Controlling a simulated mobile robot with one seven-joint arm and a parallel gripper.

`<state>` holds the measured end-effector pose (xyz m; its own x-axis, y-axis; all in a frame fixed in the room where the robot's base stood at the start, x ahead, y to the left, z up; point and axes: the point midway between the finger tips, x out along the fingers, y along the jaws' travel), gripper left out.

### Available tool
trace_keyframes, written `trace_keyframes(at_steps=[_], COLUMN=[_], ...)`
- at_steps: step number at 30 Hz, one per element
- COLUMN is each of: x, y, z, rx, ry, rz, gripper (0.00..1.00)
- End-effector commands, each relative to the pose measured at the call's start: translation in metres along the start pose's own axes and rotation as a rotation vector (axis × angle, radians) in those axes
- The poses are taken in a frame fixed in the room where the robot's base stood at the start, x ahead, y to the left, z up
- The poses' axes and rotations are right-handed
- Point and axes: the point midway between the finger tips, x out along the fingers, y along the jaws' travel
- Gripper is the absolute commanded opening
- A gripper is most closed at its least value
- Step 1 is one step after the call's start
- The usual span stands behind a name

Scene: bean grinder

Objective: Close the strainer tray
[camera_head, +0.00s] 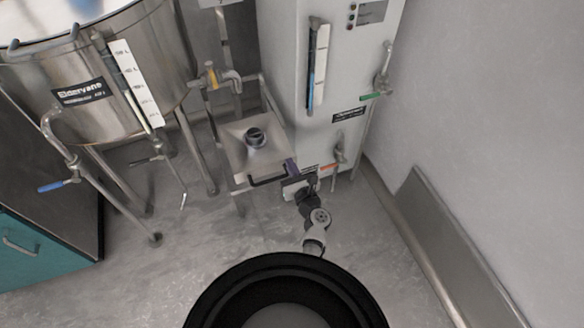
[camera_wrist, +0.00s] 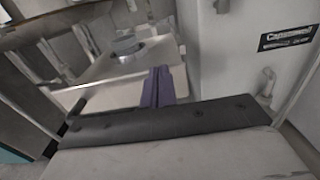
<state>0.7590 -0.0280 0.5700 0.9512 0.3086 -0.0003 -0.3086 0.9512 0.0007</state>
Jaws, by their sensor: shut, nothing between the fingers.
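The strainer tray (camera_head: 236,150) is a square metal tray on a legged stand beside the tall white machine. A dark round fitting (camera_head: 254,137) sits at its middle, and a black handle (camera_head: 268,180) runs along its front edge. My gripper (camera_head: 291,167) has purple fingers, shut and empty, at the tray's front right corner near the handle's right end. In the wrist view, the purple fingers (camera_wrist: 158,86) point toward the metal surface with the round fitting (camera_wrist: 125,45). Whether the fingers touch the tray is not clear.
The white machine (camera_head: 290,70) stands just behind and right of the tray, with valves on its side. A large steel tank (camera_head: 90,90) on legs stands at left, with a pipe and blue-handled valve. A wall and metal rail (camera_head: 450,250) bound the right. The floor in front is clear.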

Motion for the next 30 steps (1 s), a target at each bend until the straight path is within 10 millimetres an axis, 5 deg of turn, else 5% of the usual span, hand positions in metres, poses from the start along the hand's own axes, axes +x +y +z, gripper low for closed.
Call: trace_keyframes(at_steps=[21,30], x=[0.152,0.185], y=[0.001,0.001], z=[-0.003,-0.001], rx=[-0.002,-0.001], ry=[-0.002,-0.001], rz=[0.003,0.001], gripper=[0.00,0.00])
